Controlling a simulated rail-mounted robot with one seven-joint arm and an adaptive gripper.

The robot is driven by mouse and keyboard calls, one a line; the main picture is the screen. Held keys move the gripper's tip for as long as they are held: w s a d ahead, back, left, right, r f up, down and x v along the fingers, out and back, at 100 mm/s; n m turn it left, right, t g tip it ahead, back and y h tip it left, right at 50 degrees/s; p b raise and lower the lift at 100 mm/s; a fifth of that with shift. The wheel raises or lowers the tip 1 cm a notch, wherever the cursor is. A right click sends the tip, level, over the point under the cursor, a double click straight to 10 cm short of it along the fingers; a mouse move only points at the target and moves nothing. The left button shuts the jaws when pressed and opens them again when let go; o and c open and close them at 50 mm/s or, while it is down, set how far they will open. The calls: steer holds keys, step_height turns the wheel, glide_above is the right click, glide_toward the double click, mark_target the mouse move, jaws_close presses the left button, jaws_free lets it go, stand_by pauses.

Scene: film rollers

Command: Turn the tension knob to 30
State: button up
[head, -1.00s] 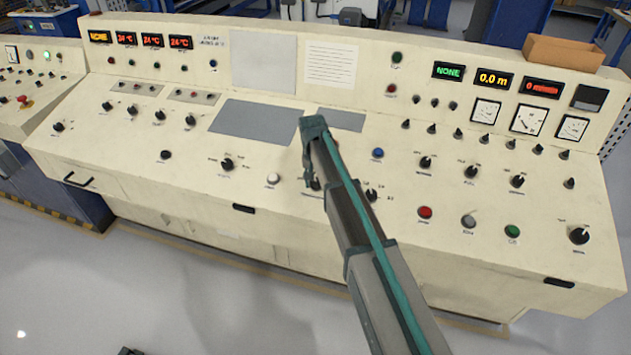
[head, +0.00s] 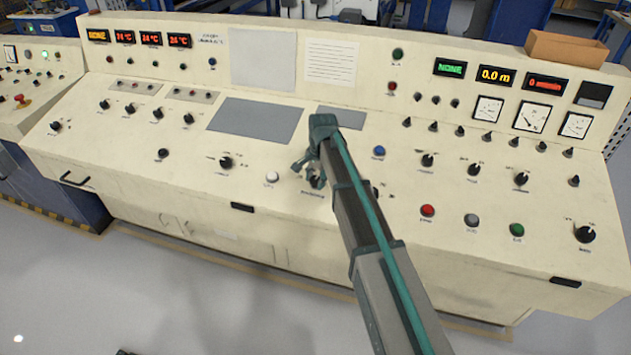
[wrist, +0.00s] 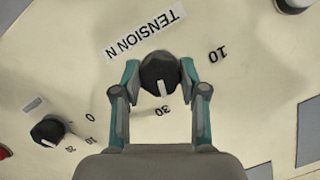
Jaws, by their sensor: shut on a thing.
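The tension knob (wrist: 158,74) is a round black knob under the label "TENSION N" in the wrist view. Its white pointer mark faces the bottom of that picture, at the printed 30 (wrist: 163,110). A printed 10 (wrist: 217,55) lies to its right. My gripper (wrist: 159,78) is shut on the knob, one teal-and-grey finger on each side. In the head view, my gripper (head: 309,172) is at the sloping panel's lower middle; the knob is mostly hidden there by the fingers and arm.
Another black knob (wrist: 48,131) sits to the lower left in the wrist view. In the head view a white button (head: 272,177) is left of my gripper and a blue button (head: 379,152) right of it. The cream console (head: 120,185) carries several other knobs.

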steer(key=shift+m, duration=1)
steer(key=o, duration=1.1)
steer(key=shift+o, duration=0.2)
steer(key=shift+r, duration=0.1)
step_height(320, 180, up, 12)
steer(key=d, duration=0.1)
steer(key=shift+s+d, duration=0.3)
steer(key=shift+s, duration=0.15)
steer(key=shift+f, duration=0.2)
